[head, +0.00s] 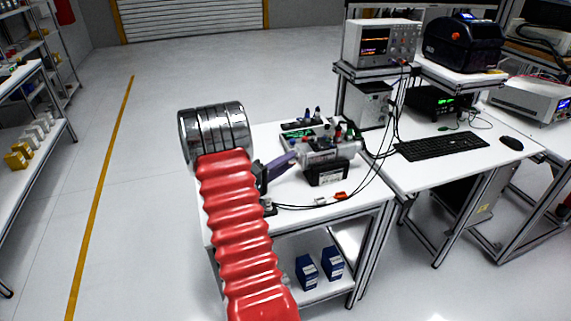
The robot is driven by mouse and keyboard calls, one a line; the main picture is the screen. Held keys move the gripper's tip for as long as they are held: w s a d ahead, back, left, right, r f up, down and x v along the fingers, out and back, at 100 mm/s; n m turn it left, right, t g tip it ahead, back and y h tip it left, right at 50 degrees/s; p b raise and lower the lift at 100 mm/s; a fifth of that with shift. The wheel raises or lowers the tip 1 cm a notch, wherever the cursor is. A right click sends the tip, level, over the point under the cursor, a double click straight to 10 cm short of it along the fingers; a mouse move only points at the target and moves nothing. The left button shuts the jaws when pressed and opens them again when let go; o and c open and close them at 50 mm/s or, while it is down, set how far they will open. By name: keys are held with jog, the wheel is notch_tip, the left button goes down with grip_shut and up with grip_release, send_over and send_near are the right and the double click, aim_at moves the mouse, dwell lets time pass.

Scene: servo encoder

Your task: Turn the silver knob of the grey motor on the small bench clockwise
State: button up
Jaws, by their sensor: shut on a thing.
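The small bench (350,207) stands in the middle of the head view with a white top. The grey motor (347,150) lies on it toward the right, with a black block carrying a white label at its front. My gripper (293,158) reaches in from the left, its purple finger meeting the motor's left end. It is shut there, at the place of the silver knob. The knob itself is hidden by the finger or too small to make out, and its turned angle cannot be seen.
My red arm covers the bench's left side. Black cables (375,165) run from the motor to the instruments at right. A small orange-red piece (341,195) lies near the front edge. A keyboard (441,146) is on the right desk. Blue boxes (332,262) stand on the lower shelf.

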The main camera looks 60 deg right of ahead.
jog(key=shift+s+f, duration=0.15)
jog(key=shift+f, duration=0.1)
jog(key=o, duration=1.1)
jog(key=shift+r, duration=0.15)
jog(key=shift+c, duration=0.2)
jog(key=shift+r, duration=0.1)
notch_tip(320, 180, up, 10)
jog(key=shift+a, duration=0.1)
jog(key=f+v, duration=0.1)
jog(key=v, duration=1.4)
jog(key=shift+w+a+f, duration=0.15)
jog(key=shift+w+a, duration=0.05)
jog(key=shift+w, duration=0.15)
dwell(1.2)
